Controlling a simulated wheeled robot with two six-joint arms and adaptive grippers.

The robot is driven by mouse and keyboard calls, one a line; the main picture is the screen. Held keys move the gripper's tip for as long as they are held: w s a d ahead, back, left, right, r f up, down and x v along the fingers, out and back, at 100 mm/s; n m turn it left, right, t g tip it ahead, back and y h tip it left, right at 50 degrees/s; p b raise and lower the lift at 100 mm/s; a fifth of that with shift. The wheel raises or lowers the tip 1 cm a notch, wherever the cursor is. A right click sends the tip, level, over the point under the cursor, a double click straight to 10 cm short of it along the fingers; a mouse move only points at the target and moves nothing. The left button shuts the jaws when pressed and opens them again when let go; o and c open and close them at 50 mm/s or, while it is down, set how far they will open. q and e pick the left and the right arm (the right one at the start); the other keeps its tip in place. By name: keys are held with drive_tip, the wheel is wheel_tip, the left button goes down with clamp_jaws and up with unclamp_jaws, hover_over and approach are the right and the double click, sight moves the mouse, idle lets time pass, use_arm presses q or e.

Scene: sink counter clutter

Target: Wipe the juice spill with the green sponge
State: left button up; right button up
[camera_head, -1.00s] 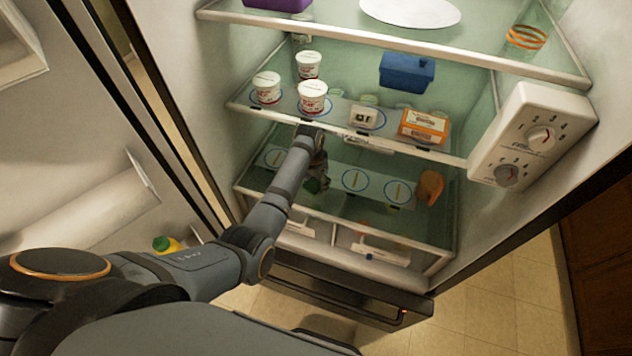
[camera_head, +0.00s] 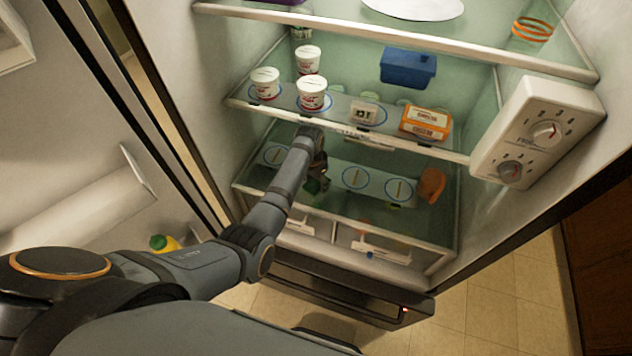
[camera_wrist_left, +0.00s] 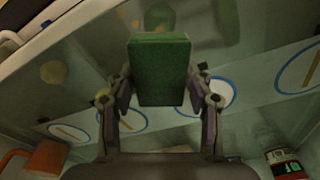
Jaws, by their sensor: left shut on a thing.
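My left gripper (camera_head: 317,178) reaches into the fridge at the lower glass shelf. In the left wrist view its two fingers (camera_wrist_left: 160,100) are shut on the sides of the green sponge (camera_wrist_left: 160,72), a dark green block that extends ahead of the fingertips. In the head view only a small part of the sponge (camera_head: 311,187) shows beside the gripper. I cannot clearly make out the juice spill in either view. Whether the sponge touches the shelf I cannot tell. My right gripper is out of view.
The lower shelf has a strip with blue circles (camera_head: 360,179) and an orange item (camera_head: 431,184) at its right. On the shelf above are several white cups (camera_head: 312,94), an orange box (camera_head: 425,123) and a blue container (camera_head: 408,69). A control box (camera_head: 537,130) juts out at right.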

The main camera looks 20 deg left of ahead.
sight(312, 192)
use_arm(q)
drive_tip(key=shift+s+r+p, duration=0.1)
drive_tip(key=shift+s+p, duration=0.2)
drive_tip(key=shift+p, duration=0.05)
drive_tip(key=shift+s+p, duration=0.3)
drive_tip(key=shift+s, duration=1.35)
drive_tip(key=shift+s+a, duration=0.1)
drive_tip(key=shift+s, duration=1.8)
drive_tip(key=shift+w+f+b, duration=0.2)
drive_tip(key=shift+w+b, duration=0.35)
drive_tip(key=shift+w, duration=1.05)
drive_tip(key=shift+w+r, duration=0.15)
drive_tip(key=shift+w, duration=0.25)
